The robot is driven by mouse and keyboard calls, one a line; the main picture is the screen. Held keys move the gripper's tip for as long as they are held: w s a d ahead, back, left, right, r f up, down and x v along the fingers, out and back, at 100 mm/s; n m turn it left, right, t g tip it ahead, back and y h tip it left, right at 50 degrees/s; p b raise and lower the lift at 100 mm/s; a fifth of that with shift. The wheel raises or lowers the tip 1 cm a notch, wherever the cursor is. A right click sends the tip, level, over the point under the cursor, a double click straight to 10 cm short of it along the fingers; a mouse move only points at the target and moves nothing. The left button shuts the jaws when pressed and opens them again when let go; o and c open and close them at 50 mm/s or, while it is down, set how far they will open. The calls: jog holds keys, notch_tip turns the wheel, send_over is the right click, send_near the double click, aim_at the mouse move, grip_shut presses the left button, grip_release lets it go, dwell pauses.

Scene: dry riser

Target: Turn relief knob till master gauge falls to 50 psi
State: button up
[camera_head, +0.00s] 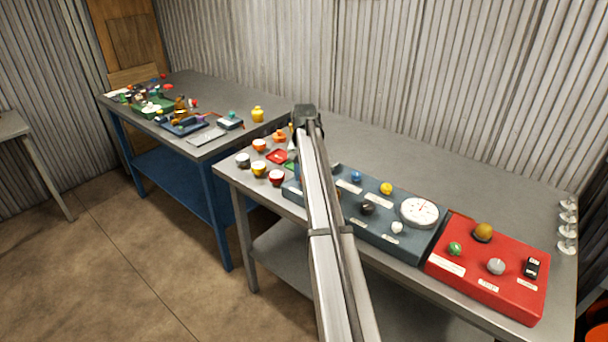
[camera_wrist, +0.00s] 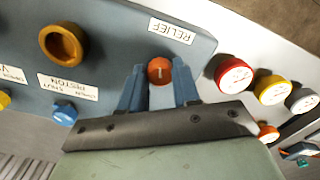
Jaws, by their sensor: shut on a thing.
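The relief knob (camera_wrist: 159,68), small and orange-red with a pale pointer line, sits on the blue-grey panel (camera_wrist: 115,45) beside a white RELIEF label (camera_wrist: 171,31) in the wrist view. My gripper (camera_wrist: 160,82) has its two blue fingers on either side of the knob and is shut on it. In the head view my arm hides the knob and gripper. The master gauge (camera_head: 419,211), a round white dial, is at the panel's right end; its needle points roughly upward, but its figures are too small to read.
A brass ring-shaped part (camera_wrist: 63,45) and a blue knob (camera_wrist: 64,113) are on the same panel. Several coloured caps, including a red one (camera_wrist: 233,73), stand close beside the panel. A red control box (camera_head: 488,268) lies right of the gauge. The bench behind the panel is clear.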

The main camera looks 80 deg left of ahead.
jog(key=shift+m, duration=0.4)
jog(key=o, duration=1.1)
jog(key=shift+c, duration=0.2)
jog(key=shift+r, duration=0.1)
notch_tip(320, 180, up, 14)
jog(key=shift+f, duration=0.2)
jog(key=shift+w, duration=0.15)
